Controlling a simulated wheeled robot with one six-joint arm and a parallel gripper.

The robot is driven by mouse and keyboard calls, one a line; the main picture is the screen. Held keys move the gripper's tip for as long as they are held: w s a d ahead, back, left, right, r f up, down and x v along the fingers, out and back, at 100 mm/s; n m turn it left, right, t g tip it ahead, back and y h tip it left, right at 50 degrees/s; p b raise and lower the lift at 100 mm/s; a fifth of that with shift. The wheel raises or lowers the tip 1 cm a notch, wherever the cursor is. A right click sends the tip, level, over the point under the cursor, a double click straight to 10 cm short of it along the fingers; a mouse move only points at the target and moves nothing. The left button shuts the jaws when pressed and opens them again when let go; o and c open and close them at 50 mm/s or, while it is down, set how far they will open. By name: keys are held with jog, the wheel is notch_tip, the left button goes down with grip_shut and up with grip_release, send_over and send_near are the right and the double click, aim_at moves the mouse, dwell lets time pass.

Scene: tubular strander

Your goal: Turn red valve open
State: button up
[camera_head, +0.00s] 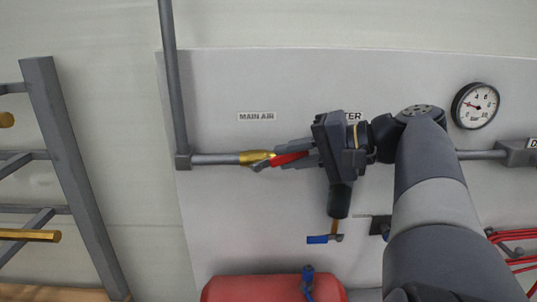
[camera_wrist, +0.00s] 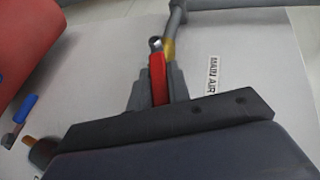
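The red valve handle (camera_head: 289,158) sits on a brass valve body (camera_head: 257,157) in the grey pipe under the "MAIN AIR" label. In the head view it lies nearly along the pipe, its right end tilted slightly up. My gripper (camera_head: 288,155) reaches it from the right, one finger above and one below. In the wrist view the red handle (camera_wrist: 157,78) fills the gap between the fingers of my gripper (camera_wrist: 158,88), which look closed on its sides. The brass body (camera_wrist: 169,48) shows just beyond. The handle's right end is partly hidden by the gripper in the head view.
A blue-handled valve (camera_head: 318,239) hangs below my wrist, above a red tank (camera_head: 272,289). A pressure gauge (camera_head: 474,105) is at the upper right. A grey frame (camera_head: 75,170) stands at the left. Red hoses (camera_head: 512,255) hang at the lower right.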

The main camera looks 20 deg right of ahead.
jog(key=o, duration=0.4)
jog(key=v, duration=1)
jog(key=shift+s+d+r+b, duration=0.15)
jog(key=shift+s+d+b, duration=0.1)
jog(key=shift+b, duration=0.05)
jog(key=shift+c, duration=0.5)
